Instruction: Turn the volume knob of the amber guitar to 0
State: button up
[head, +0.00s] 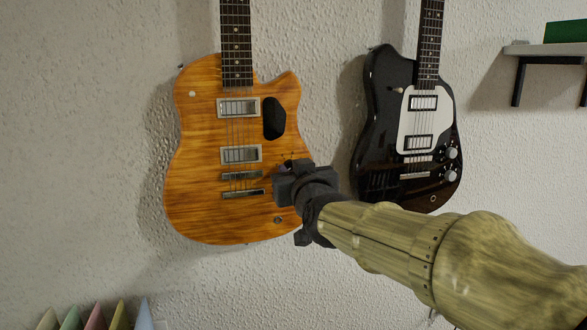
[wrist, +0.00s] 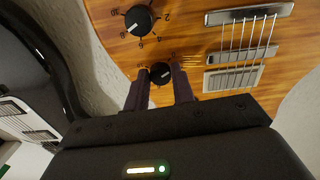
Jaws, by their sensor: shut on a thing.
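The amber guitar (head: 200,190) hangs on the wall at the left in the head view, and its wood-grain body (wrist: 185,45) fills the top of the wrist view. My gripper (wrist: 162,77) has its two fingers on either side of a small black knob (wrist: 160,71) and is shut on it. The knob has a pale pointer line, and a 0 is printed near it; the other marks are partly covered by the fingers. A second black knob (wrist: 139,19) with a number ring sits apart, above it. No label tells which is volume. My gripper hides both knobs in the head view.
A black guitar (head: 385,120) with a white plate hangs to the right; its dark edge (wrist: 35,65) shows at the left of the wrist view. A shelf (head: 550,49) is at the upper right. Coloured pointed objects (head: 95,316) stand at the lower left.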

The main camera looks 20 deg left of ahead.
jog(key=shift+f+n, duration=0.1)
jog(key=shift+n, duration=1.5)
jog(key=o, duration=1)
jog(key=v, duration=1.4)
jog(key=shift+s+d, duration=0.3)
